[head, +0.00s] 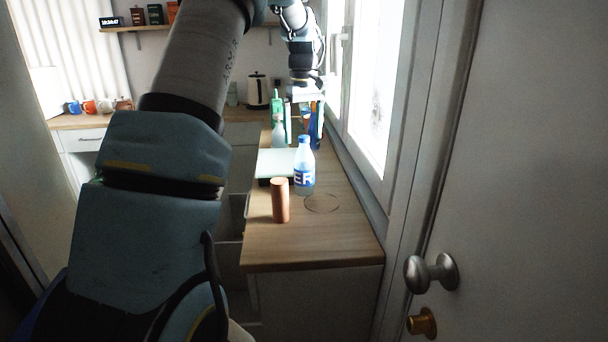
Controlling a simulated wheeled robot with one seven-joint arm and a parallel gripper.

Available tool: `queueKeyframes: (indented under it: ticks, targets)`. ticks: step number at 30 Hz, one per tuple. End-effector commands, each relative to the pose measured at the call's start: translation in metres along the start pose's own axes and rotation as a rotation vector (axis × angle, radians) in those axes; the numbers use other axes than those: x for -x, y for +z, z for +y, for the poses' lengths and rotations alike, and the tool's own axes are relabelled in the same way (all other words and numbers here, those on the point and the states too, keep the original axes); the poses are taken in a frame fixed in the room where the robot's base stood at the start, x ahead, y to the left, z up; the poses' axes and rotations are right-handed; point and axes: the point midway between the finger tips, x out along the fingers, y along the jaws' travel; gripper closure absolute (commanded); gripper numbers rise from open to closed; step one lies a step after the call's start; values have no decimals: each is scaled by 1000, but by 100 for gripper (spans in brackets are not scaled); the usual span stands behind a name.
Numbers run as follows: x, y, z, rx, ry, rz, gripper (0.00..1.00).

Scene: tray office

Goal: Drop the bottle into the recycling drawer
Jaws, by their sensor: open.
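A clear bottle (304,172) with a blue cap and a blue-and-white label stands upright on the wooden counter (320,235) in the head view. My gripper (304,122) hangs fingers down over the counter, behind the bottle in the picture. Its fingers are apart, and I see nothing held between them, though objects behind make this hard to read. What looks like an open drawer (234,215) juts out below the counter's left edge, partly hidden by my arm. I cannot see into it or tell whether it is the recycling drawer.
A copper-brown cylinder (280,200) stands left of the bottle, and a pale flat object (275,163) lies behind it. A green bottle (277,130) stands farther back. A window lines the counter's right side. A door with a round knob (430,273) fills the right foreground.

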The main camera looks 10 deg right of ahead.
Motion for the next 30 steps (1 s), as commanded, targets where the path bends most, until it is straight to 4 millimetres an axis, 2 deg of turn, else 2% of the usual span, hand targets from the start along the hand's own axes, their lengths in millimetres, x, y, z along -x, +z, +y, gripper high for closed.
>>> queueKeyframes:
  ticks: [5,12,15,23,30]
  targets:
    - [-11,2,0,0,-1,-2,0]
    - [-45,5,-1,1,-1,-3,0]
    - [-54,5,-1,1,0,-2,0]
    - [-57,5,-1,0,2,0,0]
    - [-57,5,-1,0,2,0,27]
